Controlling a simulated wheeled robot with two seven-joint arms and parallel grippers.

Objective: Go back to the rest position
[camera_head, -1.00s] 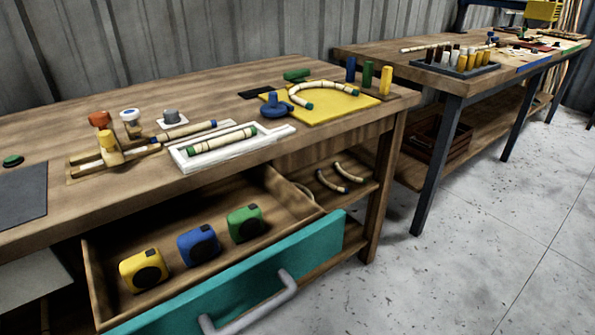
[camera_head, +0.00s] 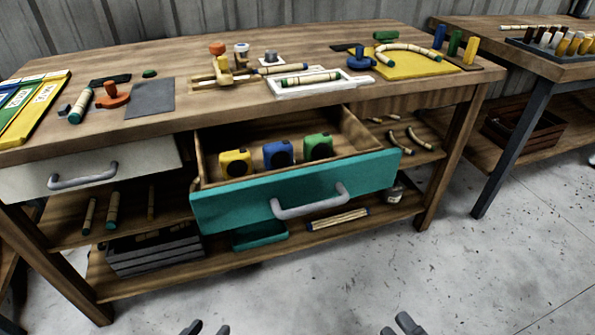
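My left gripper (camera_head: 206,328) and my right gripper (camera_head: 400,326) show only as dark fingertips at the bottom edge. Both are over the bare floor in front of the workbench, well apart from each other. The two fingertips of each stand apart with nothing visible between them. The rest of both arms is out of view. The workbench (camera_head: 330,112) stands ahead, with its teal-fronted drawer (camera_head: 235,203) pulled out. Yellow (camera_head: 235,161), blue (camera_head: 278,153) and green (camera_head: 318,147) tape measures sit inside the drawer.
The white-fronted drawer (camera_head: 130,165) at left is shut. On the benchtop are a wooden jig (camera_head: 222,78), a white tray (camera_head: 300,88) and a yellow board (camera_head: 420,66). A second table (camera_head: 570,68) stands at right. The concrete floor (camera_head: 330,270) in front is clear.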

